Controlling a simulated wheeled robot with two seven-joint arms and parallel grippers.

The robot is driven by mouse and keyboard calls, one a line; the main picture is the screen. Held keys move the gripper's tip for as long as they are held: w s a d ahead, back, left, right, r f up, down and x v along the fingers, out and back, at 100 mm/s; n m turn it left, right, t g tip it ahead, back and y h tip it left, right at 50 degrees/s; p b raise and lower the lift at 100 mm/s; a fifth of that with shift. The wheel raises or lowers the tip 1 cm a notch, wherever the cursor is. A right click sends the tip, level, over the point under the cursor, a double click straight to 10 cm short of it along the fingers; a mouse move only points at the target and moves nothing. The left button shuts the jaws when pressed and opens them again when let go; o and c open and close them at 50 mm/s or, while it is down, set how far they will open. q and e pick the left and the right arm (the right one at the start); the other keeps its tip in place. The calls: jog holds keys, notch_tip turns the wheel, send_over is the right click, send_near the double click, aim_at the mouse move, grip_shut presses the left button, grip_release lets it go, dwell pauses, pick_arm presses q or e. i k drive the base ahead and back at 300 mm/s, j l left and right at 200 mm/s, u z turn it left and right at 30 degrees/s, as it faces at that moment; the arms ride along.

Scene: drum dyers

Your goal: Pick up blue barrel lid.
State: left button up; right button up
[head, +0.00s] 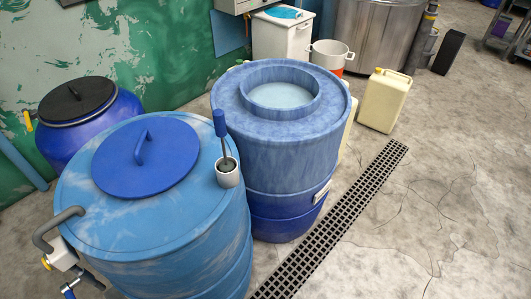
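A round dark-blue barrel lid (146,156) with an arched blue handle (142,147) lies flat on top of a light-blue barrel (95,221) at the front left. A second blue barrel (285,160) stands behind it to the right; its round opening (281,95) has no lid and shows a pale surface inside. Neither of my grippers is in view.
A dark-lidded blue drum (88,120) stands behind left. A floor grate (335,220), a cream canister (385,100) and a white bucket (329,56) are farther right. The right floor is clear.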

aim_at(144, 158)
jog(key=u, duration=1.55)
jog(key=i+l, duration=0.1)
jog(key=l, duration=0.7)
jog(key=i+l, duration=0.15)
jog(key=l, duration=0.25)
